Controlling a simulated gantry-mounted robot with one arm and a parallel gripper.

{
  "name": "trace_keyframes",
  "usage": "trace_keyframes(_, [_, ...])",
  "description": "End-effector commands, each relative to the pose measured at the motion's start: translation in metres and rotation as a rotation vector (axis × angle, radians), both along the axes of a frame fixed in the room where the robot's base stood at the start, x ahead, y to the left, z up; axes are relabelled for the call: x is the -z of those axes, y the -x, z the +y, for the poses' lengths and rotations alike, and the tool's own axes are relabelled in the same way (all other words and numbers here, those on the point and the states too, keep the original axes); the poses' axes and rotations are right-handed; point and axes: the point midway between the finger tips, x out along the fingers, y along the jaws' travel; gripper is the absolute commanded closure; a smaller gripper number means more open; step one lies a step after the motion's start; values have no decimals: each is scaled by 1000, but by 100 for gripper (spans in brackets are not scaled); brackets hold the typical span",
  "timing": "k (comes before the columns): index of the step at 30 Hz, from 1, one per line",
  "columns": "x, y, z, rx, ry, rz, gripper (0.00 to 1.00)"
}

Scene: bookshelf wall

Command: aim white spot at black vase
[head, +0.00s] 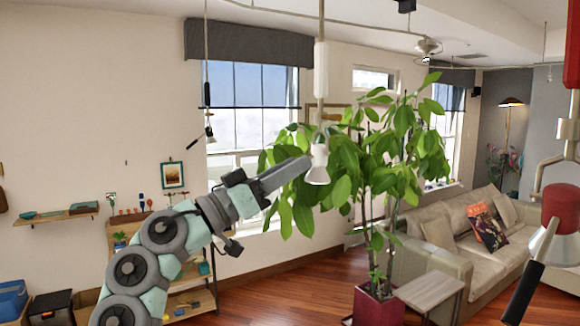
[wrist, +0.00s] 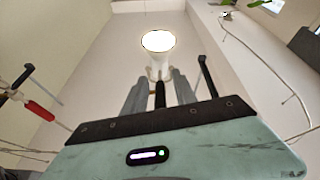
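The white spot (head: 318,165) hangs from a white ceiling rod, its wide end pointing down in the head view. In the wrist view the white spot (wrist: 158,42) shows its bright round face just beyond my fingertips. My gripper (head: 306,163) reaches in from the left, its fingertips at the spot. In the wrist view my gripper (wrist: 160,82) has its two grey fingers on either side of a slim black rod below the spot. Whether they press on it is unclear. I cannot make out a black vase in either view.
A large leafy plant (head: 345,170) in a red pot (head: 378,306) stands just behind the spot. Other lamps hang at the left (head: 208,132) and at the right (head: 556,235). A sofa (head: 480,240) and side table (head: 430,291) are at the right. Shelves (head: 195,300) line the left wall.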

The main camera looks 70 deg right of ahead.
Motion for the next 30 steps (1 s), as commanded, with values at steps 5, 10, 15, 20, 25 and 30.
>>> trace_keyframes(5, [0, 0, 0, 0, 0, 0, 74])
trace_keyframes(10, [0, 0, 0, 0, 0, 0, 88])
trace_keyframes(15, [0, 0, 0, 0, 0, 0, 100])
trace_keyframes(20, [0, 0, 0, 0, 0, 0, 100])
trace_keyframes(25, [0, 0, 0, 0, 0, 0, 100])
trace_keyframes(30, [0, 0, 0, 0, 0, 0, 100])
